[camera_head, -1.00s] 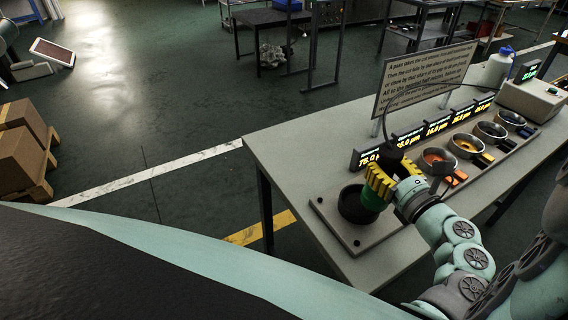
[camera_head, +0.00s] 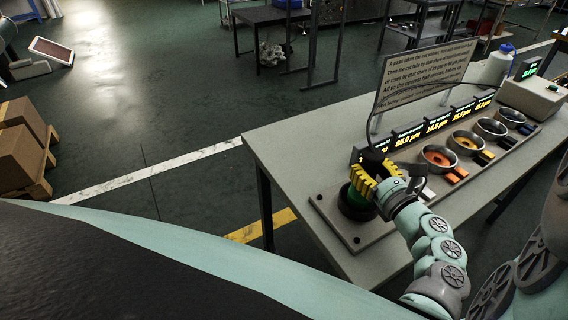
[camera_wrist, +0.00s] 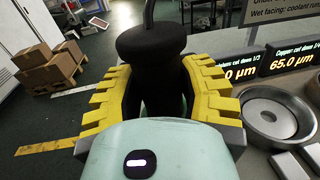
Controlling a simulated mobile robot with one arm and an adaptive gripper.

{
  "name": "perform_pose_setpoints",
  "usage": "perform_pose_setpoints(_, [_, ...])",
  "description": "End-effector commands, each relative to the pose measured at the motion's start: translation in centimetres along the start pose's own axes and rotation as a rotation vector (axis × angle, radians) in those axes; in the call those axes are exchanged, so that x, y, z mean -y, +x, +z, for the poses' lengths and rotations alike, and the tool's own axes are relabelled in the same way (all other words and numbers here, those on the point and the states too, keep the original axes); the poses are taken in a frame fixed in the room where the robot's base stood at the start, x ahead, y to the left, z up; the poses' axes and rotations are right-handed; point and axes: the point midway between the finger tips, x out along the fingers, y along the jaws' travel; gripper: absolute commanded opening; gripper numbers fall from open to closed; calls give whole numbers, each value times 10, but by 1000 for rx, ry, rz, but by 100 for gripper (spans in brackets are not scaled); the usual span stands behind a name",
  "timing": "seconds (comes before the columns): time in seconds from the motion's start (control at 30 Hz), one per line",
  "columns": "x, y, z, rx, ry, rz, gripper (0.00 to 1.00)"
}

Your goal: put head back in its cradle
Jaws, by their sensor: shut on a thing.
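The head is a black round-topped body (camera_wrist: 150,45) with a cable rising from its top; it also shows in the head view (camera_head: 373,159). My gripper (camera_head: 364,184) has its yellow toothed fingers shut around the head, one on each side, as the wrist view also shows (camera_wrist: 160,95). The cradle, a dark round cup (camera_head: 345,208) on a grey plate, is directly beneath the head at the table's near left end. A green band shows low at the head. Whether the head's lower end is inside the cup or just above it is hidden.
Several metal bowls with coloured blocks, such as the orange one (camera_head: 437,157), stand in a row to the right, with lit displays (camera_head: 437,127) behind. A sign (camera_head: 424,78) stands at the back. A bottle (camera_head: 497,66) and a box (camera_head: 532,98) are at the far end.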

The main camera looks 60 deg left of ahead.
Motion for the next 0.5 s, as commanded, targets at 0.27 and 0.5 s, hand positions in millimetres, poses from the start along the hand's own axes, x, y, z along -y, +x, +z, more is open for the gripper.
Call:
perform_pose_setpoints(0.27, [0,0,-2,1,-1,0,52])
perform_pose_setpoints(0.5, [0,0,-2,0,1,-1,68])
